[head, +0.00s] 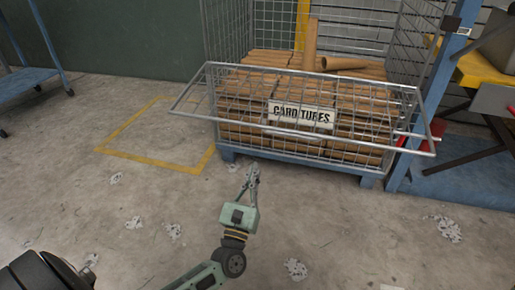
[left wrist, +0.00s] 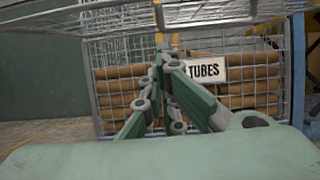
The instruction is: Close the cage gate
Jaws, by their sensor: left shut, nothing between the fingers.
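The wire cage (head: 228,35) stands on a blue base and is filled with brown card tubes (head: 245,130). Its front gate (head: 300,133), a mesh flap in a grey tube frame, is open. It juts outward from the cage front towards me, with its outer bar nearest. A white "CARD TUBES" sign (head: 301,114) shows through the mesh. My left gripper (head: 253,168) is shut and empty, in front of the cage and apart from the sign. In the left wrist view the fingers (left wrist: 161,62) point at the cage, with the gate frame (left wrist: 225,21) across the top; contact is unclear.
A yellow-marked floor rectangle (head: 150,158) lies left of the cage. A blue post (head: 425,110) and a yellow-topped bench (head: 485,70) stand at the right. Paper scraps (head: 295,268) litter the otherwise open concrete floor.

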